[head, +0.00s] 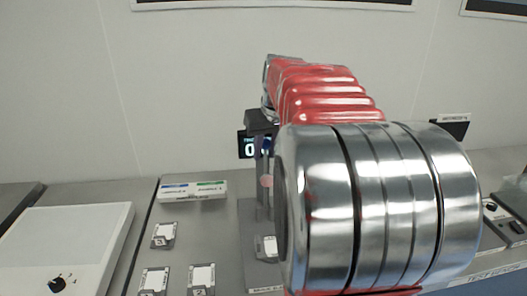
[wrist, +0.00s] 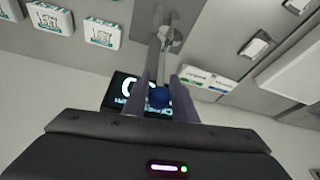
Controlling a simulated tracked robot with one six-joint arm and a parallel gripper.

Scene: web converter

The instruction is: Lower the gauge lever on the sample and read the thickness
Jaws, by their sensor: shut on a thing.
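The gauge's dark display (head: 250,146) stands behind my gripper in the head view, with a bright "0" partly readable. It also shows in the wrist view (wrist: 124,92), its further digits covered by a finger. In the head view my gripper (head: 264,190) hangs in front of the gauge, largely hidden by my arm. The sample under the gauge cannot be made out, and the full reading cannot be read.
A labelled white and green box (head: 193,190) lies behind several small tagged blocks (head: 163,235) on the grey bench. A white panel with a black knob (head: 57,284) is at left. More controls (head: 505,222) stand at right. My arm covers the centre right.

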